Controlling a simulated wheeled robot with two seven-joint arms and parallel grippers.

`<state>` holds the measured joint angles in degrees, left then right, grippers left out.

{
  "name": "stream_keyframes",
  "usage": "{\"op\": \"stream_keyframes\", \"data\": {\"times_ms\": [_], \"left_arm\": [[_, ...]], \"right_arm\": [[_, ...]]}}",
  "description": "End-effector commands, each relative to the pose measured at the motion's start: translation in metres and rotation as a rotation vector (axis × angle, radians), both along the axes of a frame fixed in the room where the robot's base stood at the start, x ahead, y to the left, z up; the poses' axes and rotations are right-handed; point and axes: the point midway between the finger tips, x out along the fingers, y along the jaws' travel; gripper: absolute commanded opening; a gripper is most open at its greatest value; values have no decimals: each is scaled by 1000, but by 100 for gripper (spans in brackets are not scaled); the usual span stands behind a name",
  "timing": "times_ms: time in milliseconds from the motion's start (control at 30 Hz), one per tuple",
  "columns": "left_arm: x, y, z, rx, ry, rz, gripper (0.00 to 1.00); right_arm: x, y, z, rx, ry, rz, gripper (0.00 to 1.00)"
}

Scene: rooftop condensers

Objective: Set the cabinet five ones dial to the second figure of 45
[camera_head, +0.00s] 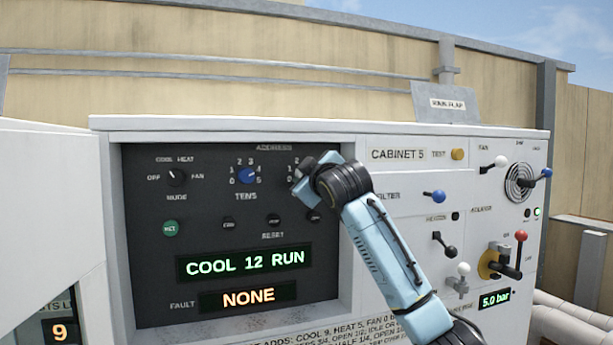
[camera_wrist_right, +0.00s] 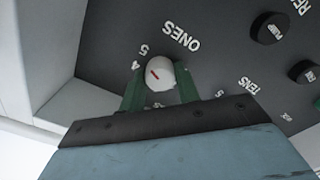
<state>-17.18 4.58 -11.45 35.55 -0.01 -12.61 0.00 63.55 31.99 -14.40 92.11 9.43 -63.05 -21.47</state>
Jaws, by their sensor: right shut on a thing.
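The ones dial (camera_wrist_right: 160,77) is a small whitish knob with a red mark, on the dark panel (camera_head: 140,240) of cabinet five. Its red mark points toward the printed 4 and 5, seemingly nearer the 4. My right gripper (camera_wrist_right: 160,88) is shut on it, with one green finger at each side. In the head view my right gripper (camera_head: 306,180) covers the ones dial and most of its figures. The blue tens dial (camera_head: 247,176) is left of it; its pointer is too small to read. The panel display (camera_head: 245,262) reads COOL 12 RUN. My left gripper is not in view.
The black mode knob (camera_head: 177,178), green button (camera_head: 170,229) and several black buttons share the panel. The fault display (camera_head: 248,298) reads NONE. A raised cabinet side wall (camera_head: 50,210) stands at the left. Levers and a red-topped handle (camera_head: 521,237) stick out at the right.

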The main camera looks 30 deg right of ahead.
Motion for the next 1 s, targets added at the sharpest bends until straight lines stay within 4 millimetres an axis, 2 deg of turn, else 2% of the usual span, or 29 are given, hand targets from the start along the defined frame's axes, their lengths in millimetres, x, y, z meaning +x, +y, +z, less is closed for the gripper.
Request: {"op": "stream_keyframes", "data": {"times_ms": [333,367,533,833,1000], "left_arm": [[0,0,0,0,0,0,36],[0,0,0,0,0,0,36],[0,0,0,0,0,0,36],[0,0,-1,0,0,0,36],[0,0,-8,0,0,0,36]], "right_arm": [[0,0,-1,7,3,0,9],[0,0,-2,7,3,0,33],[0,0,-1,6,2,0,54],[-1,0,-1,3,0,1,54],[-15,4,-1,2,-3,2,54]]}}
